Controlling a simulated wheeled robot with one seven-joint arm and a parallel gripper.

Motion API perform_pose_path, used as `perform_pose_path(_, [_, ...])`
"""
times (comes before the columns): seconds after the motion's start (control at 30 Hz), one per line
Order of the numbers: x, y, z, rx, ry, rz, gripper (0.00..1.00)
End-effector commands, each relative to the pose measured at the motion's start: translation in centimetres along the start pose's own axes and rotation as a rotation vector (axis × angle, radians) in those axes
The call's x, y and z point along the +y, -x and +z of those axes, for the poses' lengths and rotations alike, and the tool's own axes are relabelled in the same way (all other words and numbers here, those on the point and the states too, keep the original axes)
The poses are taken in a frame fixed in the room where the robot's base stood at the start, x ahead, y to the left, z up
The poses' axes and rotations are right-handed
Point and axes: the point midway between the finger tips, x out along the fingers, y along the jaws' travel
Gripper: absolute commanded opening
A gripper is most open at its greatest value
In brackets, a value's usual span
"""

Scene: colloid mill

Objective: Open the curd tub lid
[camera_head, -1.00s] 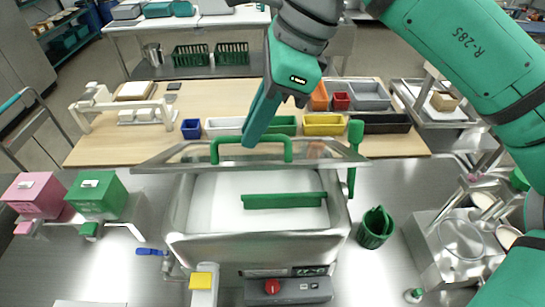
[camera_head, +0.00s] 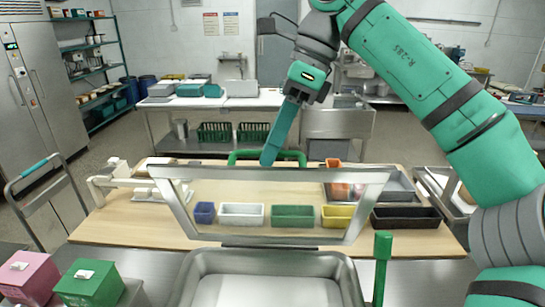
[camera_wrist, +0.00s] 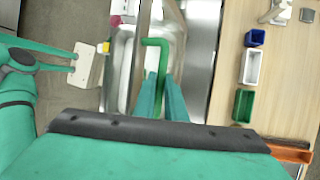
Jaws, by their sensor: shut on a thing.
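The curd tub (camera_head: 355,285) is a steel basin at the bottom of the head view, with its top open towards me and its lower part out of frame. Its lid (camera_head: 350,232) is a clear panel in a steel frame. The lid stands steeply raised along the tub's far edge. A green bar handle (camera_head: 240,155) runs along the lid's top. My gripper (camera_head: 268,160) is shut on this handle, reaching down from above and behind the lid. The wrist view also shows the green handle (camera_wrist: 152,41) at my gripper's fingers (camera_wrist: 164,82); the exact contact is partly hidden.
A green-handled tool (camera_head: 382,270) stands upright at the tub's right. Pink (camera_head: 28,275) and green (camera_head: 90,280) boxes stand at left. Behind the lid, a wooden table (camera_head: 140,225) holds several coloured bins. The space above the tub is clear.

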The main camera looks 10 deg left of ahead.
Motion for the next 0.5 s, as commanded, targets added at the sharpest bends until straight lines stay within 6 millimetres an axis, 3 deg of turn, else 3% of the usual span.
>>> perform_pose_path(0.5, [-1.25, 0.10, -0.60, 0.004, -0.028, 0.037, 0.00])
